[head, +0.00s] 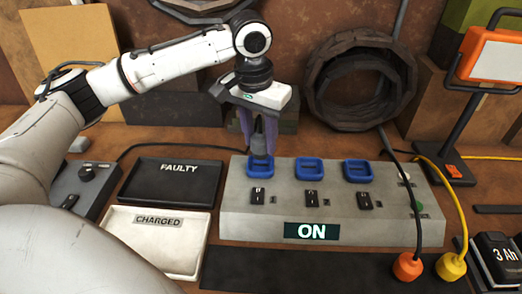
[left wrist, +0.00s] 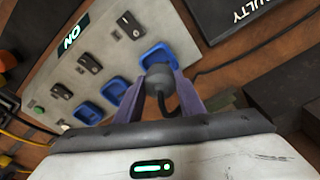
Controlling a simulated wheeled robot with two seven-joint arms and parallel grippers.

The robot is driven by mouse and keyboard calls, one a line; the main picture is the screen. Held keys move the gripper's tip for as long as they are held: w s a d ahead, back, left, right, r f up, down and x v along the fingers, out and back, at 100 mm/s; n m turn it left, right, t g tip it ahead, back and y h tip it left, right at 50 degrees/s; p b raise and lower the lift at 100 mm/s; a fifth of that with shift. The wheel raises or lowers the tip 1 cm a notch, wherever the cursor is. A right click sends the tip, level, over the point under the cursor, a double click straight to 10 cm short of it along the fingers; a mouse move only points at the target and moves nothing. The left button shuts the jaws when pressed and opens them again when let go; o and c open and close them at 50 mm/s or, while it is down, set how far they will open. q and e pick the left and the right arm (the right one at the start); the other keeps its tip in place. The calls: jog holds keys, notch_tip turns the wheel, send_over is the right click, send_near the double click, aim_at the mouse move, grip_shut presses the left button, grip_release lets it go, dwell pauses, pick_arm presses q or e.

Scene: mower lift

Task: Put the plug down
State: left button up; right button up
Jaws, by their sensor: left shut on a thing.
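My left gripper (head: 258,135) points down over the grey box and is shut on a grey plug (head: 258,147) between its purple fingers. The plug is upright at the leftmost blue socket (head: 260,168) of the box (head: 235,215); I cannot tell whether it is seated or just above. In the left wrist view, the plug (left wrist: 158,76) with its dark cable sits between the fingers, in front of a blue socket (left wrist: 155,52). The other two blue sockets, middle (head: 310,168) and right (head: 357,171), are empty. My right gripper is not in view.
A black FAULTY tray (head: 172,182) and a white CHARGED tray (head: 155,240) lie left of the box, both empty. An orange plug (head: 407,266) and a yellow plug (head: 450,266) lie at front right, near a 3 Ah battery (head: 497,260). An orange lamp (head: 488,58) stands behind.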

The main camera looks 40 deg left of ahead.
aim_at(260, 152)
pick_arm(q)
jog(key=shift+f, duration=1.95)
jog(key=shift+f, duration=0.15)
jog(key=shift+f, duration=0.15)
jog(key=o, duration=1.2)
jog(key=r, duration=0.7)
jog(key=s+r, duration=0.1)
jog(key=r, duration=0.3)
jog(key=shift+s+d+r, duration=0.1)
jog(key=shift+r, duration=0.15)
jog(key=shift+s+r, duration=0.1)
jog(key=shift+r, duration=0.45)
